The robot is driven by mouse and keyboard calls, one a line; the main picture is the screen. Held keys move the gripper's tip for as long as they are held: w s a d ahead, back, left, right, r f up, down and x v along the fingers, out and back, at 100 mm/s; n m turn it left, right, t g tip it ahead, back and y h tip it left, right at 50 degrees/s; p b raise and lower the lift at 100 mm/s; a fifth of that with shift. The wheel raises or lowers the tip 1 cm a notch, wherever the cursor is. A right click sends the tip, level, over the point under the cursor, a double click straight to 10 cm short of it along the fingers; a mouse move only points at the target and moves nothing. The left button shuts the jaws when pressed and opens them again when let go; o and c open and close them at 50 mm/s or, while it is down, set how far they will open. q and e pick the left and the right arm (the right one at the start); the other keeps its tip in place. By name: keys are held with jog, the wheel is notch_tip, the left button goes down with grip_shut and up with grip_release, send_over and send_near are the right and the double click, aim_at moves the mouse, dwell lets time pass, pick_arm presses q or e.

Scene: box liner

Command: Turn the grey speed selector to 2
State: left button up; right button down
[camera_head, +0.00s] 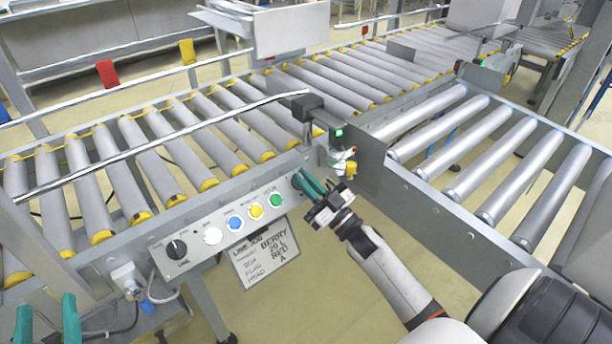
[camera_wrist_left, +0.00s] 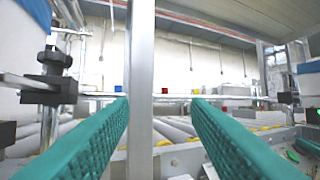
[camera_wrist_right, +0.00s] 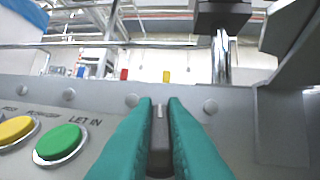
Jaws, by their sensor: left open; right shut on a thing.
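The grey speed selector (camera_wrist_right: 159,140) is between the teal fingers of my right gripper (camera_wrist_right: 160,106) in the right wrist view, with a pale line on its top. In the head view my right gripper (camera_head: 308,184) is at the right end of the control panel, shut on the selector, which its fingers hide. I cannot read the selector's scale or setting. My left gripper (camera_head: 46,318) is open and empty at the lower left of the head view; its spread teal fingers (camera_wrist_left: 160,115) also show in the left wrist view.
The panel carries a green button (camera_head: 276,200), a yellow one (camera_head: 256,210), a blue one (camera_head: 235,222), a white one (camera_head: 212,236) and a black knob (camera_head: 176,249). A label card (camera_head: 266,258) hangs below. Roller conveyors (camera_head: 165,160) lie behind; a metal post (camera_wrist_left: 140,90) stands before my left gripper.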

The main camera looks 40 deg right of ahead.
jog(key=m+h+p, duration=0.1)
jog(key=m+h, duration=0.2)
jog(key=shift+t+h, duration=0.3)
pick_arm(q)
notch_tip(320, 180, down, 7)
jog(key=a+g+y, duration=0.1)
jog(key=g, duration=0.4)
jog(key=shift+w+y, duration=0.15)
jog(key=shift+y, duration=0.15)
jog(key=shift+f, duration=0.1)
pick_arm(e)
jog(key=c, duration=1.5)
grip_release()
pick_arm(q)
jog(key=shift+p, duration=0.3)
pick_arm(e)
jog(key=shift+s, duration=0.15)
jog(key=shift+s+f, duration=0.2)
jog(key=shift+s, duration=0.1)
pick_arm(q)
jog(key=f+g, duration=0.1)
jog(key=s+a+f+g+y+p, duration=0.1)
jog(key=f, duration=0.1)
jog(key=s+f+g, duration=0.1)
jog(key=f+g, duration=0.1)
jog(key=shift+s+a, duration=0.25)
pick_arm(e)
jog(key=v, duration=1.1)
